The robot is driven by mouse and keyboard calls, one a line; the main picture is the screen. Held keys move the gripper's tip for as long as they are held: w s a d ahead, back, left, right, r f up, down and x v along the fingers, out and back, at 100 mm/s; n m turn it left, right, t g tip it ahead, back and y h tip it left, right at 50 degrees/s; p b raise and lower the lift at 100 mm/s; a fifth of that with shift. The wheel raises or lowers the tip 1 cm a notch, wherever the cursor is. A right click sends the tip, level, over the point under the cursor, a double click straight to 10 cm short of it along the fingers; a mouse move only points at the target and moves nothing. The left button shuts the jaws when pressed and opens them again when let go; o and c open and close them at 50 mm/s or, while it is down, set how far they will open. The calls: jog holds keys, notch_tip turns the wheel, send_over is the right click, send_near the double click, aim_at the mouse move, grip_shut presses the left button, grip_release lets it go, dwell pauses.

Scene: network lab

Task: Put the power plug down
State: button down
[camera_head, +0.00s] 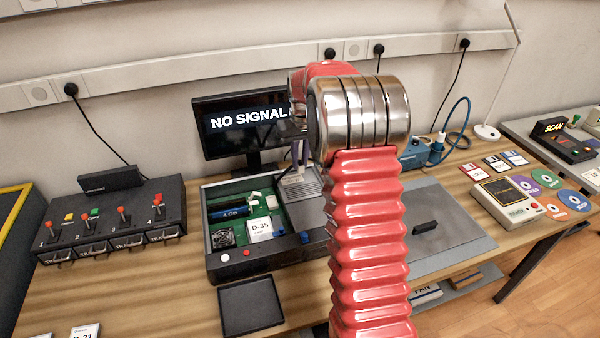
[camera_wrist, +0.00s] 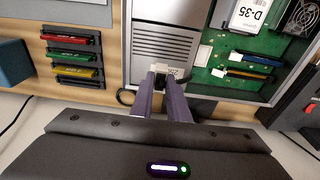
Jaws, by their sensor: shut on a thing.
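My gripper (camera_wrist: 164,84) is shut on the power plug (camera_wrist: 160,83), a small dark piece between the two purple-grey fingertips. Most of the plug is hidden by the fingers. The plug is at the edge of the grey slatted power unit (camera_wrist: 165,45), next to a small white label (camera_wrist: 176,72). I cannot tell whether it touches or sits in the unit. A dark cable loop (camera_wrist: 125,97) shows beside the fingers. In the head view my gripper (camera_head: 298,165) is over the back of the open computer case (camera_head: 214,266), partly hidden by my red arm.
A monitor (camera_head: 240,125) reading NO SIGNAL stands behind the case. A green circuit board (camera_wrist: 225,52) lies beside the power unit. A card rack (camera_wrist: 73,55) is on the other side. A switch box (camera_head: 110,215) stands left, an empty black tray (camera_head: 250,305) in front, a grey mat (camera_head: 455,225) right.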

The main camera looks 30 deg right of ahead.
aim_at(300, 171)
jog(key=shift+f, duration=2.45)
jog(key=shift+f, duration=0.55)
jog(key=c, duration=1.7)
grip_release()
jog(key=r, duration=0.4)
jog(key=s+r, duration=0.1)
jog(key=r, duration=0.8)
jog(key=shift+s+a, duration=0.15)
jog(key=shift+s, duration=0.05)
